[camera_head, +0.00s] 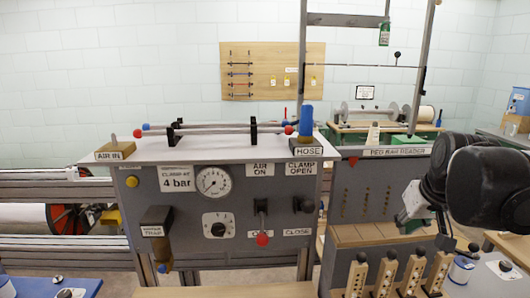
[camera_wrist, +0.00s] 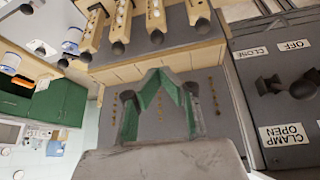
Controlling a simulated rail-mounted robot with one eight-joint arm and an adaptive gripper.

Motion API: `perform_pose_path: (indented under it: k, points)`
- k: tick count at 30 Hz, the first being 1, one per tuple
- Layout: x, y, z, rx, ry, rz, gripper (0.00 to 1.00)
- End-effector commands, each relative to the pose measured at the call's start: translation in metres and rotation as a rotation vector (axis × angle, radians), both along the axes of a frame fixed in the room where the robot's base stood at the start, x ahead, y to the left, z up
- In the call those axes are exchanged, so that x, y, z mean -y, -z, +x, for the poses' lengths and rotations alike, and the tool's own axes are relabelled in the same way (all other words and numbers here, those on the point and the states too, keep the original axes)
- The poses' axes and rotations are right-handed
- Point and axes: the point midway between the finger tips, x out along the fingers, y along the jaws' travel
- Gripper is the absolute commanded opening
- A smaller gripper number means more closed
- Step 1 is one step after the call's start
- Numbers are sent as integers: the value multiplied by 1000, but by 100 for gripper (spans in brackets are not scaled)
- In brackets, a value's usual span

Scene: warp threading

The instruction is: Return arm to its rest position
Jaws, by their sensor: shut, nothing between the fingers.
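My gripper (camera_wrist: 159,76) shows in the wrist view with its green-lined fingers meeting at the tips, shut and empty. In the head view my gripper (camera_head: 445,242) hangs at the right, below the dark rounded wrist. It is in front of the peg rail header panel and above the row of wooden pegs with dark tops (camera_head: 388,272). The pegs also show at the top of the wrist view (camera_wrist: 118,38), apart from the fingertips. The arm covers part of the panel's right side.
A grey control panel (camera_head: 150,190) with a gauge (camera_head: 214,181), a red-tipped lever (camera_head: 262,238) and a blue-topped hose post (camera_head: 306,120) stands left of the arm. A tall metal frame (camera_head: 427,60) rises behind.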

Motion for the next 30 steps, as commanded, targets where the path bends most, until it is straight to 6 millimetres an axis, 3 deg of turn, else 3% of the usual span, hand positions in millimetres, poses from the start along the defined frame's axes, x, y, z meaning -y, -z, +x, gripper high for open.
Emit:
perform_pose_path:
  k: [1,6,15,21,30]
  points:
    - [-15,4,-14,10,-11,-1,0]
    - [-55,19,-55,45,-32,4,0]
    - [-103,58,-119,103,-67,19,0]
    - [-114,72,-137,120,-77,27,0]
    - [-115,73,-138,122,-77,27,0]
